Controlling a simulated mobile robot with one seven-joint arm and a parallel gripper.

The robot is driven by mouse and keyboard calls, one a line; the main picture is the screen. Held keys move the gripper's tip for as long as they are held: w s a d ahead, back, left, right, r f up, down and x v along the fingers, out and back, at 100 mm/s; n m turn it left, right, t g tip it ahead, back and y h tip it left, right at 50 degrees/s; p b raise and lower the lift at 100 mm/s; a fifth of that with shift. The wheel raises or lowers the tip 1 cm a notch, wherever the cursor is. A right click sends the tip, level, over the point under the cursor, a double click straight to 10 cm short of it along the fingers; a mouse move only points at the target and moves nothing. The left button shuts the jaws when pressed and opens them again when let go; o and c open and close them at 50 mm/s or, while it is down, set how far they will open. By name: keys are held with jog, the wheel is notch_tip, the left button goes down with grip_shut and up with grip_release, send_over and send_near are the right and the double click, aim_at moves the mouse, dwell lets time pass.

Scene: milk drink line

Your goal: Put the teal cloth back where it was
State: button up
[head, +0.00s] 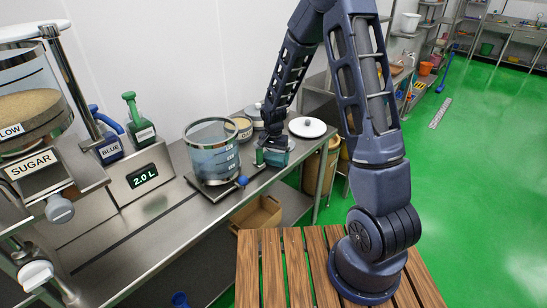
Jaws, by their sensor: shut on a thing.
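The teal cloth (279,158) is a small folded teal patch at the far end of the steel counter, just right of the glass vessel. My gripper (272,147) reaches down over it from behind and is shut on it. The fingertips are small and partly hidden by the wrist. I cannot tell whether the cloth's underside touches the counter or hangs just above it.
The glass vessel (212,152) with a blue knob stands close left of my gripper. A labelled tub (243,128) and a white lid (307,127) are near it. A cardboard box (257,214) sits on the lower shelf.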

aim_at(273, 156)
jog(key=shift+f, duration=0.1)
jog(key=o, duration=0.6)
notch_tip(273, 156, up, 12)
jog(key=s+d+r+n+t, duration=0.1)
jog(key=s+d+r, duration=0.3)
jog(key=d+r, duration=0.5)
jog(key=shift+s+d+r+n+t, duration=0.6)
jog(key=shift+s+d+r, duration=1.65)
jog(key=shift+s, duration=1.4)
jog(key=shift+s+d+r+n+t, duration=0.6)
jog(key=shift+s+d+r, duration=1.55)
jog(key=shift+s, duration=1.5)
jog(key=shift+s+d+r+n+t, duration=0.6)
jog(key=shift+s+d+r, duration=1.65)
jog(key=shift+s, duration=1.4)
